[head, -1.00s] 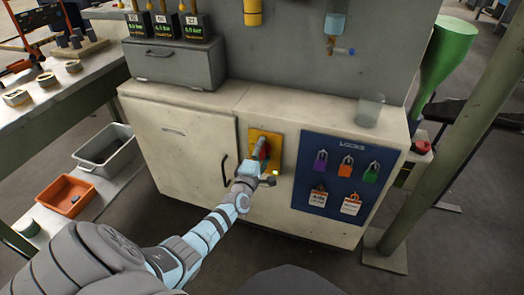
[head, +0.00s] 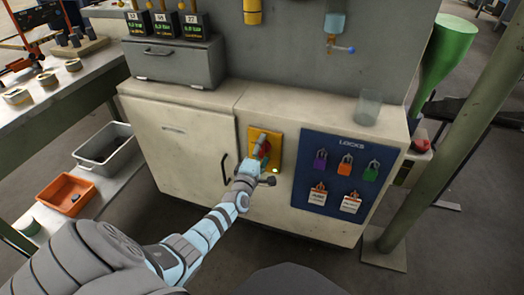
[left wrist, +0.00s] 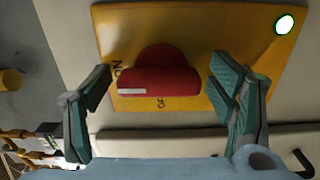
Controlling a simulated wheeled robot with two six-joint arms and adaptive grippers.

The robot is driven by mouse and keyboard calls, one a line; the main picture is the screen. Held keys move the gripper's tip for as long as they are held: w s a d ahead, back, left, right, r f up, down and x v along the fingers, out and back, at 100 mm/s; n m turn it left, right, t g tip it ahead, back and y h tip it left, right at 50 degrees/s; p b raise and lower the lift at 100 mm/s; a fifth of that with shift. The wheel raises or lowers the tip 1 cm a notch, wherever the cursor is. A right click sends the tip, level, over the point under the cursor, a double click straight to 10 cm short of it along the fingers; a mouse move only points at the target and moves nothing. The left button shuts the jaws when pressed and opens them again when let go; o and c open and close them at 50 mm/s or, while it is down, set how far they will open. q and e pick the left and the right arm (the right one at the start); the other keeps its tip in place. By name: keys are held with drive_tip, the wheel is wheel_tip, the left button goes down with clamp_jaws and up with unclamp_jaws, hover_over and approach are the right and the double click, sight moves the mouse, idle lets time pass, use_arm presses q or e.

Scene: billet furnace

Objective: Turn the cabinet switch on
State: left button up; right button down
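The red switch handle (left wrist: 158,82) is on a yellow plate (left wrist: 190,22) on the cabinet front, with ON and OFF lettering partly hidden by the handle. The handle lies level in the left wrist view, its white-marked end near the ON lettering. A round lamp (left wrist: 284,23) on the plate is bright white with a green rim. My left gripper (left wrist: 160,87) is open, with one finger on each side of the handle and gaps showing. In the head view the gripper (head: 258,160) covers part of the yellow plate (head: 277,143). My right gripper is out of view.
A blue lock board (head: 330,200) with several padlocks and tags is right of the plate. A cabinet door handle (head: 223,168) is close left of my arm. A clear glass (head: 368,108) stands on the cabinet top. A green post (head: 440,150) stands at right.

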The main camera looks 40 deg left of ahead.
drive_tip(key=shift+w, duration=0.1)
use_arm(q)
drive_tip(key=shift+s, duration=0.1)
drive_tip(key=v, duration=1.2)
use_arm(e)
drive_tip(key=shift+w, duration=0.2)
